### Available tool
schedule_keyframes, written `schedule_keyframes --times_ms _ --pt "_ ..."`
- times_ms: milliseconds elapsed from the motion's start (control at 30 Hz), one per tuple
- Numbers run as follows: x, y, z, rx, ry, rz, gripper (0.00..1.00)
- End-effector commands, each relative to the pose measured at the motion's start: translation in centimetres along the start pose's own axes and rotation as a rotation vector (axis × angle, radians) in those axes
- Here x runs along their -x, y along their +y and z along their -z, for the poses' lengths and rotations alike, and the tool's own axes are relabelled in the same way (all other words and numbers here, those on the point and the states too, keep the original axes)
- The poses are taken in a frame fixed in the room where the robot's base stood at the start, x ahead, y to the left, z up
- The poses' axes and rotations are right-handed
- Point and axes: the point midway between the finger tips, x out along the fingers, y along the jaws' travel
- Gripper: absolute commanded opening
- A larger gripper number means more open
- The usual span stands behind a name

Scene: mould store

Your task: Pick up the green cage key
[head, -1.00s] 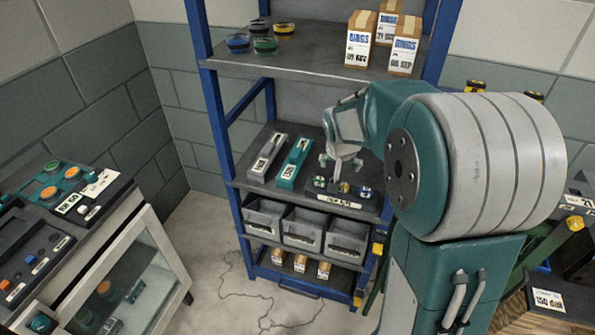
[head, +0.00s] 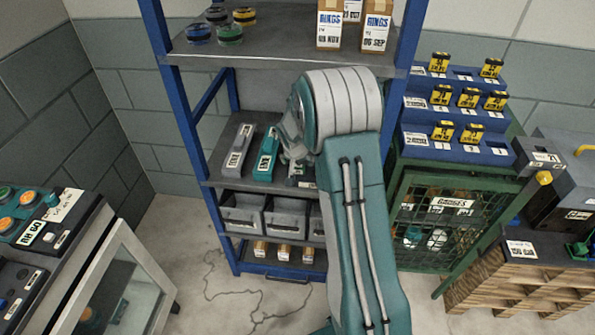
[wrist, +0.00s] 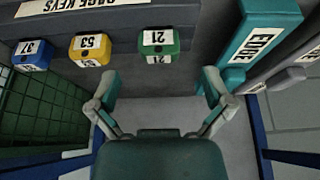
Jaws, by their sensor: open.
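The green cage key (wrist: 158,44), with a white tag reading 21, sits at the end of a grey rack (wrist: 110,17) labelled for keys, in the wrist view. A yellow key (wrist: 90,48) tagged 53 and a blue key (wrist: 32,54) tagged 37 stand in the same row. My gripper (wrist: 161,84) is open and empty, its fingers spread to either side of the green key's line and short of it. In the head view my arm hides most of the rack and the keys; part of my gripper (head: 296,158) shows at the middle shelf.
A teal EDGE block (wrist: 262,42) stands beside the green key, close to one finger; it also shows in the head view (head: 266,156) next to a grey block (head: 236,150). Blue shelf posts (head: 181,130) frame the shelf. A green mesh cage (head: 408,215) stands at right.

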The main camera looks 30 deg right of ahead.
Motion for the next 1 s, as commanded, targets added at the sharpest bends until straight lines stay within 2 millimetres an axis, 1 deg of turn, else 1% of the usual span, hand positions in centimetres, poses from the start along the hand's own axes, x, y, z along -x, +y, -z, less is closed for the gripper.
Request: schedule_keyframes --times_ms 33,100,233,333,533,567,600,667,700,733,1000 --pt "-1.0 -0.1 -0.2 0.001 -0.004 0.0 1.0" --pt "-2.2 -0.1 -0.4 -0.001 -0.006 0.0 1.0" --pt "-3.8 0.0 -0.2 -0.003 -0.003 0.002 1.0" --pt "-4.2 0.1 -0.2 -0.003 -0.003 0.002 1.0" --pt "-4.1 -0.1 -0.2 -0.001 -0.002 0.001 1.0" --pt "-4.1 -0.1 -0.2 -0.001 -0.002 0.001 0.87" --pt "-4.1 -0.1 -0.2 -0.001 -0.001 0.001 0.69" --pt "-4.1 -0.2 -0.2 -0.001 -0.001 0.0 0.42" --pt "-4.1 -0.2 -0.2 -0.001 -0.001 0.001 0.24" --pt "-4.1 -0.1 -0.2 -0.001 -0.002 0.001 0.11" --pt "-4.2 -0.1 -0.3 -0.001 -0.004 0.0 0.11"
